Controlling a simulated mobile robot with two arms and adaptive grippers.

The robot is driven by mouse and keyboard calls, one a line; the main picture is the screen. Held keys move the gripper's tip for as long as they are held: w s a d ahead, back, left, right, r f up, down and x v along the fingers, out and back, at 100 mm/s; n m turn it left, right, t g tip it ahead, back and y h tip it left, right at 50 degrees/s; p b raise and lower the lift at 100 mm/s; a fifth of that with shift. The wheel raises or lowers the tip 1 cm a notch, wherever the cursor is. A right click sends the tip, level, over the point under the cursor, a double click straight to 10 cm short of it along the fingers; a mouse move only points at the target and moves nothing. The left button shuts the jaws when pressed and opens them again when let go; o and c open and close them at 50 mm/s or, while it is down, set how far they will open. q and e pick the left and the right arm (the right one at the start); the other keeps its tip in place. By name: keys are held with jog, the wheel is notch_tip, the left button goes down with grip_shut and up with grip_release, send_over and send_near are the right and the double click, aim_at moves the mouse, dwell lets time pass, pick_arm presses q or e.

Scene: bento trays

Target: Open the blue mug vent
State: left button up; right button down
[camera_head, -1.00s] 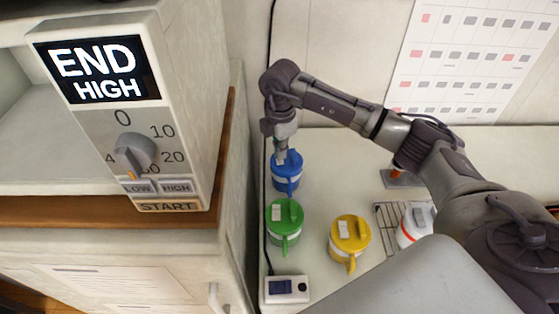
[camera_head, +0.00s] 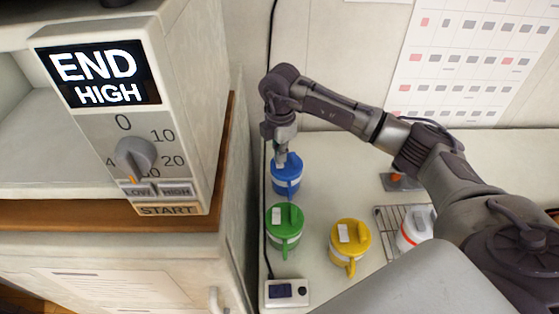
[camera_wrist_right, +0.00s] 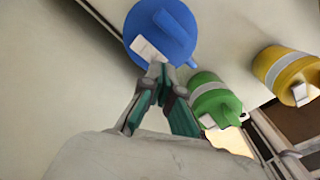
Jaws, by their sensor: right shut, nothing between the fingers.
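The blue mug (camera_head: 287,179) stands upright at the back left of the counter, with a blue lid. In the right wrist view its round lid (camera_wrist_right: 178,25) has a raised blue tab and a flat white piece (camera_wrist_right: 148,48), the vent flap by its look. My right gripper (camera_head: 281,160) points down at the blue mug's lid, at its far left side. In the right wrist view its fingertips (camera_wrist_right: 159,72) are shut and empty beside the white piece; I cannot tell whether they touch it. My left gripper is not in view.
A green mug (camera_head: 285,222) stands just in front of the blue one, and a yellow mug (camera_head: 350,240) to the right. A white mug (camera_head: 414,228) is by a wire rack (camera_head: 385,216). A microwave (camera_head: 180,100) stands left. A small white device (camera_head: 287,292) lies in front.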

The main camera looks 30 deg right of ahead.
aim_at(280, 166)
jog(key=shift+f+b, duration=0.8)
jog(key=shift+f, duration=0.4)
dwell(1.5)
jog(key=shift+r, duration=0.15)
jog(key=shift+r+p, duration=2.45)
jog(key=shift+r, duration=0.95)
